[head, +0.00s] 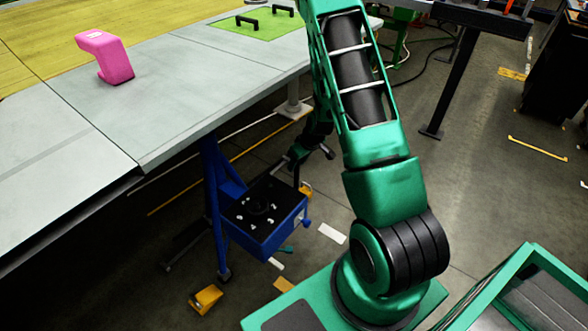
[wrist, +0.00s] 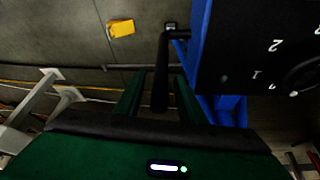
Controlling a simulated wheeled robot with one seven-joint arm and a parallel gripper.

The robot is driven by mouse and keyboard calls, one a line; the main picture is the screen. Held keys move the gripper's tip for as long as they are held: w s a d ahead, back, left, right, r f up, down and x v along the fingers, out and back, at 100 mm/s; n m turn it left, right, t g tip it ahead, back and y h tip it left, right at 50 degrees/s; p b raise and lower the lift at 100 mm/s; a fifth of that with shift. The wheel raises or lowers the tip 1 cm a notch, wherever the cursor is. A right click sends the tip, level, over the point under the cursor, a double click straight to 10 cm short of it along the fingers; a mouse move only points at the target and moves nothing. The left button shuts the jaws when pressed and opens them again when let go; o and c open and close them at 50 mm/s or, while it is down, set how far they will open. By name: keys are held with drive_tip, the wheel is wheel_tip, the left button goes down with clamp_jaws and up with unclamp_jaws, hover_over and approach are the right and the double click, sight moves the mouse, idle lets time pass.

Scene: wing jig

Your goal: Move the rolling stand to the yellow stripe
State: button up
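The rolling stand is blue, with a black top panel (head: 262,205) carrying a dial and white marks. It stands on the floor beside the table, and its panel shows at the right of the wrist view (wrist: 262,55). A black handle bar (wrist: 161,75) sticks out from it. My gripper (wrist: 157,98) has its two green fingers apart on either side of the bar, with gaps visible; contact cannot be told. In the head view my gripper (head: 308,152) is partly hidden behind my arm. A yellow stripe (head: 537,146) lies on the floor at right; another thin yellow-orange line (head: 250,150) runs under the table.
The large grey table (head: 190,85) fills the left, with a pink block (head: 105,57) and a green plate (head: 258,22) on it. Yellow blocks (head: 205,299) lie on the floor near the stand. A dark cabinet (head: 557,65) stands far right.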

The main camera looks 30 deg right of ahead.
drive_tip(key=shift+x, duration=2.3)
drive_tip(key=shift+c, duration=0.4)
clamp_jaws()
drive_tip(key=shift+a, duration=0.15)
